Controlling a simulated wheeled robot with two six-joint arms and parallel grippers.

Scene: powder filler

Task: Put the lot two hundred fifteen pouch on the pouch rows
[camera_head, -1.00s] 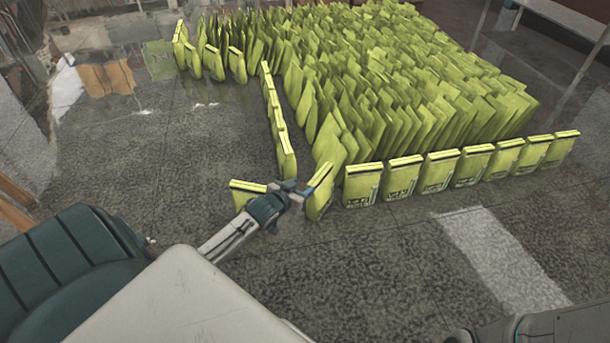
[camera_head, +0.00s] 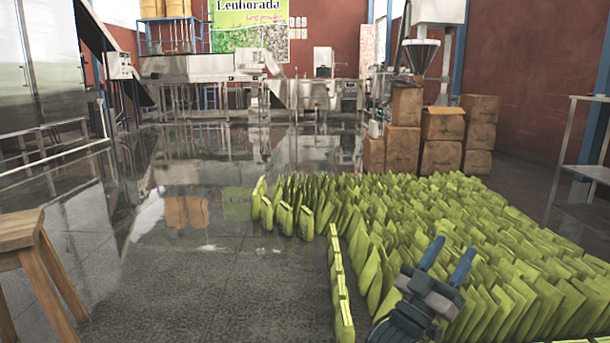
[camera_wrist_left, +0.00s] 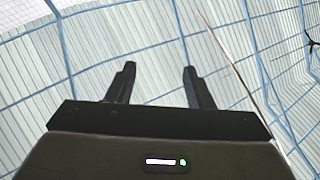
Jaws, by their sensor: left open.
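Many yellow-green pouches (camera_head: 470,240) stand upright in close rows on the floor, filling the right middle of the head view. A single file of pouches (camera_head: 341,290) runs along their left side. No lot number can be read on any pouch. My left gripper (camera_head: 447,262) is raised in front of the rows, its two fingers apart and pointing up with nothing between them. In the left wrist view the fingers (camera_wrist_left: 158,85) are also apart and empty, against the roof structure. My right gripper is not in view.
A wooden stool (camera_head: 40,255) stands at the left. Cardboard boxes (camera_head: 440,130) are stacked behind the rows, near a metal funnel (camera_head: 419,52). A metal rack (camera_head: 580,150) is at the right. The wet floor left of the rows is clear.

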